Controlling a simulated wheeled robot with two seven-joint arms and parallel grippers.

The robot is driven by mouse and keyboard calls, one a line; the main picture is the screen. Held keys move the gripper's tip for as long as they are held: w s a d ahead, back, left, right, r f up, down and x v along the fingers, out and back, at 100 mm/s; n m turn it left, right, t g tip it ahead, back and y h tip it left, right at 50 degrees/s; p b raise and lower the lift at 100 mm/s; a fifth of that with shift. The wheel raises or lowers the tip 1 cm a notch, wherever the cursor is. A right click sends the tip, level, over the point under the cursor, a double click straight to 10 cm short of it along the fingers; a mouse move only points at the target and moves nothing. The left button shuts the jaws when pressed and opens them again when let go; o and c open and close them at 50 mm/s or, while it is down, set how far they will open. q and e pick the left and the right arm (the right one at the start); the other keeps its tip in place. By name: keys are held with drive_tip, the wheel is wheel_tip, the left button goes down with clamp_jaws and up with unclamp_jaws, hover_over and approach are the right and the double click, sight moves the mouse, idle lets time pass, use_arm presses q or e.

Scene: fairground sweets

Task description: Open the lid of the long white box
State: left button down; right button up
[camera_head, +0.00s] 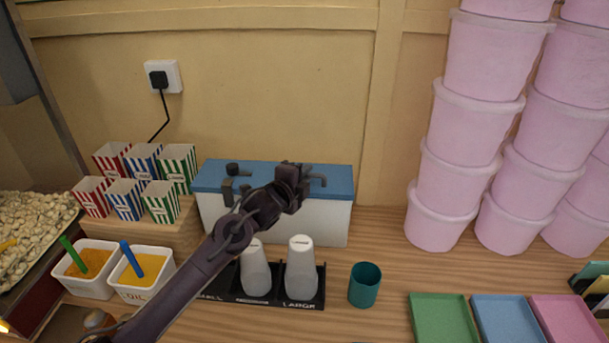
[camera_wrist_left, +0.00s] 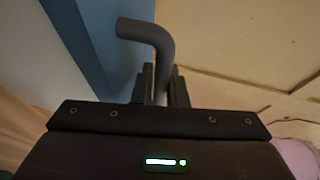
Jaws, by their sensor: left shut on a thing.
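The long white box (camera_head: 325,222) stands against the back wall with its blue lid (camera_head: 335,172) lying flat on top. In the left wrist view the blue lid (camera_wrist_left: 98,45) runs along the left side. My left gripper (camera_head: 304,178) is over the right part of the lid. It is shut on a grey bent handle (camera_head: 321,181), whose curved end (camera_wrist_left: 148,32) sticks out past the fingers in the left wrist view. Dark fittings (camera_head: 229,190) show on the lid's left part. My forearm hides part of the box front. My right gripper is not in view.
A black rack (camera_head: 270,300) with upturned white cups stands in front of the box, beside a teal cup (camera_head: 365,285). Striped popcorn boxes (camera_head: 178,165) stand to the left. Stacked pink tubs (camera_head: 470,130) stand to the right, with bare table between.

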use_arm(q)
drive_tip(key=shift+w+r, duration=0.1)
drive_tip(key=shift+r, duration=0.15)
drive_tip(key=shift+w+r, duration=0.45)
drive_tip(key=shift+r, duration=0.35)
drive_tip(key=w+r+g+p, duration=0.1)
drive_tip(key=p, duration=0.1)
drive_tip(key=w+r+g+p, duration=0.1)
drive_tip(key=r+p, duration=0.1)
drive_tip(key=p, duration=0.1)
drive_tip(key=shift+w+n+y, duration=0.2)
drive_tip(key=shift+n+y, duration=0.2)
drive_tip(key=shift+w+g+p, duration=0.55)
drive_tip(key=shift+g+p, duration=0.35)
drive_tip(key=c, duration=1.7)
unclamp_jaws()
drive_tip(key=shift+s, duration=0.1)
